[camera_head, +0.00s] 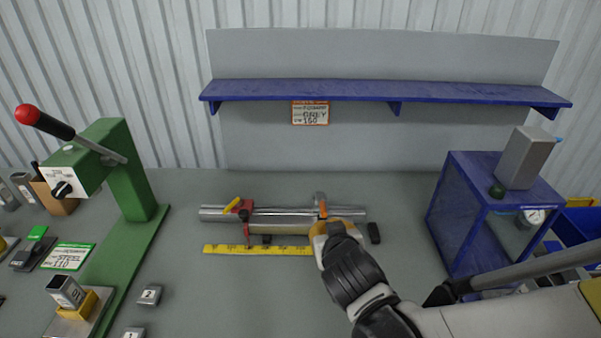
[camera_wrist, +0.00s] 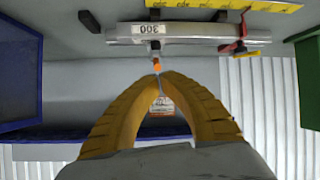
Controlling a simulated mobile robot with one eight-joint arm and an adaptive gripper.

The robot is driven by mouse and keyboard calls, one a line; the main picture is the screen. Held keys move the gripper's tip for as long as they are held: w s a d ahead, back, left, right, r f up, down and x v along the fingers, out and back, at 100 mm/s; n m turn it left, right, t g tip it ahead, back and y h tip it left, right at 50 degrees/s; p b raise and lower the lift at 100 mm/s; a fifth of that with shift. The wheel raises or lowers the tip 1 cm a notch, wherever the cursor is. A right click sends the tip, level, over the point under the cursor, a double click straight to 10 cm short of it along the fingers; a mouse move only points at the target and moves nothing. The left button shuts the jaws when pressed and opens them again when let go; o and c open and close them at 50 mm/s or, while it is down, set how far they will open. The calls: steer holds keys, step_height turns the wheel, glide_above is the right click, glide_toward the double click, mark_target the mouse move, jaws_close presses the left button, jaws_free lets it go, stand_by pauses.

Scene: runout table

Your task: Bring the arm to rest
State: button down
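My gripper (camera_head: 326,228) is over the bench at the front edge of a metal bar with a clamp-like stop. In the wrist view its two yellow fingers (camera_wrist: 158,77) come together at the tips. A small orange tab (camera_wrist: 157,67) shows just beyond the fingertips, on the grey stop (camera_wrist: 155,46); I cannot tell whether the tips touch it. The same orange tab (camera_head: 323,209) shows in the head view. My arm reaches in from the lower right.
The metal bar (camera_head: 285,215) carries a red clamp (camera_head: 243,208); a yellow ruler (camera_head: 258,250) lies in front. A green lever press (camera_head: 130,170) stands left, a blue stand (camera_head: 465,215) right. A blue shelf (camera_head: 360,91) hangs behind. Bench right of the bar is fairly clear.

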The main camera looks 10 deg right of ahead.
steer(key=s+d+r+g, duration=0.1)
steer(key=s+r+g, duration=0.1)
steer(key=s, duration=0.4)
steer(key=s+d+r+g+y, duration=0.1)
steer(key=s+d+g, duration=0.1)
steer(key=s, duration=0.5)
steer(key=shift+r+g+b, duration=0.35)
steer(key=shift+g+b, duration=0.05)
steer(key=shift+b, duration=0.05)
